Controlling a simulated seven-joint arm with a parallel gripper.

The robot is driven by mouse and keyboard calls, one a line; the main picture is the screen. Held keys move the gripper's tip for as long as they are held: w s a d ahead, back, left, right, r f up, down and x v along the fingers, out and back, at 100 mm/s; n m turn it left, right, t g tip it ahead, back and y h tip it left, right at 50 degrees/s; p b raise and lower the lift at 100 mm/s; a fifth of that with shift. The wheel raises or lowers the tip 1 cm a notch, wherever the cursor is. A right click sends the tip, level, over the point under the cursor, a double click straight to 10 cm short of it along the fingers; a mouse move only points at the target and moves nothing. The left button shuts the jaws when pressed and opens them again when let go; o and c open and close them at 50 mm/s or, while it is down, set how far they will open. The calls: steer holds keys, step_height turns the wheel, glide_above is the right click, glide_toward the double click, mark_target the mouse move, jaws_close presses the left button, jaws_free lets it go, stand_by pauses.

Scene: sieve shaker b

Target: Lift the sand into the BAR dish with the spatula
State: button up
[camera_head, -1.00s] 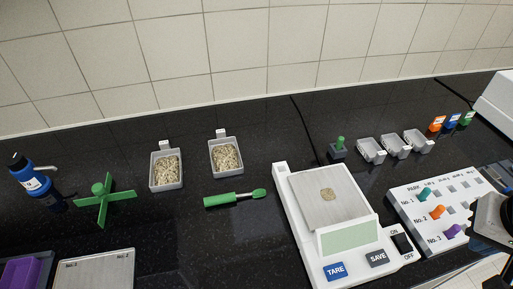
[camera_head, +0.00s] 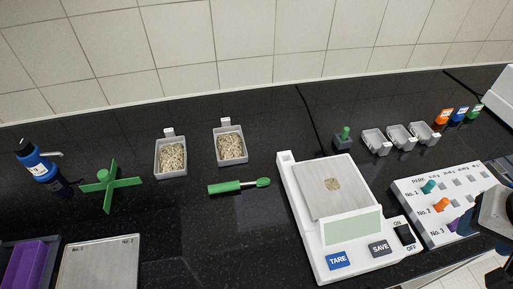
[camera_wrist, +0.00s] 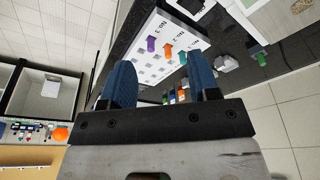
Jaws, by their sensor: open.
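Three small pale dishes (camera_head: 400,137) stand in a row at the right. No BAR label is readable on any dish. My gripper (camera_wrist: 160,60) has blue fingers set wide apart with nothing between them, far from the spatula.
The balance (camera_head: 315,235) has TARE and SAVE buttons. A white board with coloured pegs (camera_head: 408,190) is right of it. A green cross (camera_head: 104,195) and a blue bottle (camera_head: 40,165) stand left. Bench around the spatula is clear.

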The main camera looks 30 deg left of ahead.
stand_by(0.3)
steer(key=w+a+m, duration=0.3)
steer(key=w+a, duration=0.3)
steer(key=a, duration=0.6)
steer(key=m+g, duration=0.3)
steer(key=m, duration=0.3)
glide_above(228, 182)
steer(key=f, duration=1.2)
steer(key=shift+w+d+f, duration=0.2)
steer(key=shift+d+f, duration=0.05)
steer(key=shift+d, duration=0.05)
steer(key=shift+s+a+f, duration=0.15)
steer(key=shift+s+a, duration=0.1)
steer(key=shift+f, duration=1.3)
